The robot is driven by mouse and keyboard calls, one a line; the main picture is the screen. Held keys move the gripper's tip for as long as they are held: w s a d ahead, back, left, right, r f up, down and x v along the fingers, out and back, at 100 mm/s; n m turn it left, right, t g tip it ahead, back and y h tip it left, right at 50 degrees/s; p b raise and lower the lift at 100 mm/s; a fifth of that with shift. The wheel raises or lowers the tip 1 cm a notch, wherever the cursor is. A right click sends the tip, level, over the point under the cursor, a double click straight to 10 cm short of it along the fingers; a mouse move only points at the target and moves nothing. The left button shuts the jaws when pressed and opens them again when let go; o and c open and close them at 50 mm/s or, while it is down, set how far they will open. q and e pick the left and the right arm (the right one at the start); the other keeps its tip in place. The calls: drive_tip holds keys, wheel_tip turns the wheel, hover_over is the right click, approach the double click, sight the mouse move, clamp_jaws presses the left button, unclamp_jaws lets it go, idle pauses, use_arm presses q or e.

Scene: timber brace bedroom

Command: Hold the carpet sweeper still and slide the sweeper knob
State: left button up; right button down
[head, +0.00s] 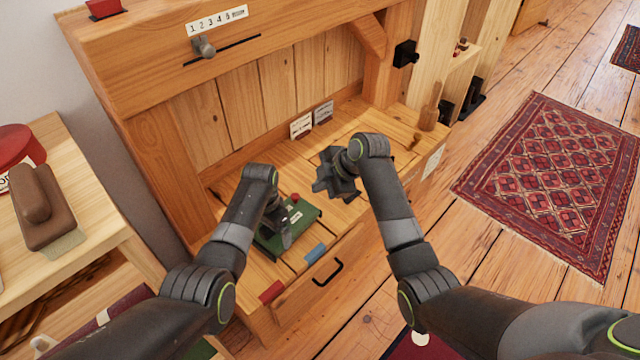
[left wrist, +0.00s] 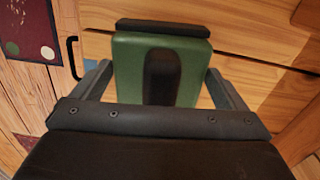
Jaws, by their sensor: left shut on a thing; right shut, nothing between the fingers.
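The carpet sweeper (head: 304,218) is a flat green box with a small pale label, lying on the wooden desk top (head: 340,215). A small red knob (head: 295,197) shows at its far edge. My left gripper (head: 284,232) is shut on the sweeper at its left part and partly hides it. In the left wrist view the sweeper's green body (left wrist: 128,72) with a dark groove and a black top edge lies between the fingers. My right gripper (head: 330,180) is shut and empty, above the desk to the right of the sweeper, apart from it.
Red (head: 271,291) and blue (head: 316,252) patches mark the desk's front edge, above a drawer with a black handle (head: 328,272). Two small cards (head: 301,126) stand at the back. A numbered slider (head: 204,47) is on the upper beam. A brown brush (head: 45,208) lies on the left table.

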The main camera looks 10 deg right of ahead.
use_arm(q)
drive_tip(key=o, duration=1)
